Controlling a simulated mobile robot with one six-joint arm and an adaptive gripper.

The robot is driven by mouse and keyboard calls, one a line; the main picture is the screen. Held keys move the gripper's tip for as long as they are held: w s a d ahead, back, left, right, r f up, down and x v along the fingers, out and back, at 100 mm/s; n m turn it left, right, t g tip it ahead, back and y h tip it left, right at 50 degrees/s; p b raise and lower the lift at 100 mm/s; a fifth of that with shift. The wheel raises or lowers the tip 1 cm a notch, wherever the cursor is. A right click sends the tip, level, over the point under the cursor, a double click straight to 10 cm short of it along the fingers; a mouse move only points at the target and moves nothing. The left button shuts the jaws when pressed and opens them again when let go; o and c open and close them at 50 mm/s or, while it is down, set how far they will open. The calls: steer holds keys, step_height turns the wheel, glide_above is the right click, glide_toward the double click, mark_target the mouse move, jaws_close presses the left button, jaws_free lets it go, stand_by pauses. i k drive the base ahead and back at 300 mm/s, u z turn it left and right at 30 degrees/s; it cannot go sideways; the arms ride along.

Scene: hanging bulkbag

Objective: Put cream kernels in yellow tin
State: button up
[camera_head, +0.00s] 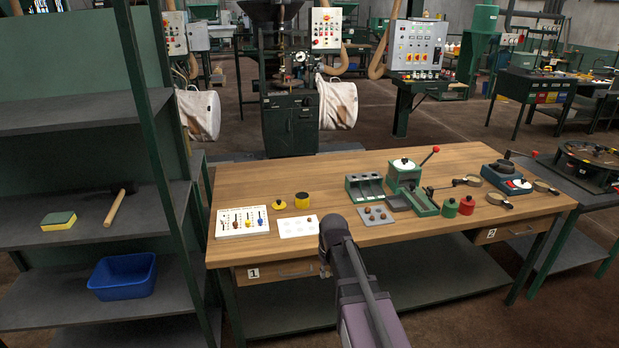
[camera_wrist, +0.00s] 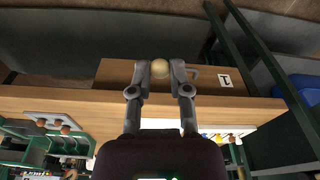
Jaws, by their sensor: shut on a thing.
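My gripper (camera_wrist: 159,70) is shut on a small round cream kernel (camera_wrist: 159,68), held between its two fingertips in front of the table's drawer side. In the head view my arm covers most of the gripper. The yellow tin (camera_head: 302,202) stands on the table, back left, its top looking dark. A yellow lid with a dark knob (camera_head: 279,204) lies just left of it. A white card (camera_head: 298,227) lies in front of the tin; pale spots on it are too small to tell apart. The gripper is apart from the tin.
A grey card with brown kernels (camera_head: 376,215) lies right of my arm. Behind it are a green tray (camera_head: 364,187) and a green lever press (camera_head: 405,178). Green (camera_head: 449,208) and red (camera_head: 467,206) tins stand right. A picture board (camera_head: 242,222) lies left. Shelves (camera_head: 80,188) stand left.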

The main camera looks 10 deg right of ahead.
mark_target(307, 201)
steer(key=z, duration=0.3)
steer(key=i, duration=1)
steer(key=u, duration=0.3)
